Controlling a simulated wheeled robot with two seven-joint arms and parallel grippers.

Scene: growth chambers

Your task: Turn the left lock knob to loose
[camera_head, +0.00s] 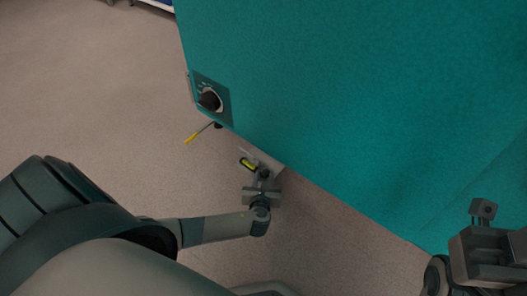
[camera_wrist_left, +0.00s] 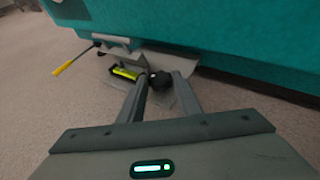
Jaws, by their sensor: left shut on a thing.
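The lock knob is a small black knob (camera_head: 264,174) on a grey bracket under the lower edge of the teal cabinet; it also shows in the left wrist view (camera_wrist_left: 160,80). My left gripper (camera_wrist_left: 162,86) has its two fingers on either side of this knob and is shut on it. In the head view my left gripper (camera_head: 262,188) reaches in from below. The marking of the knob's turn is too small to read. My right gripper (camera_head: 487,245) is at the right edge, partly cut off; its jaw opening cannot be made out.
A yellow-green level vial (camera_wrist_left: 124,73) sits on the bracket left of the knob. A lever with a yellow handle (camera_head: 194,137) sticks out farther left. A black dial (camera_head: 209,101) is on the cabinet (camera_head: 340,80) side. The floor (camera_head: 90,90) to the left is clear.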

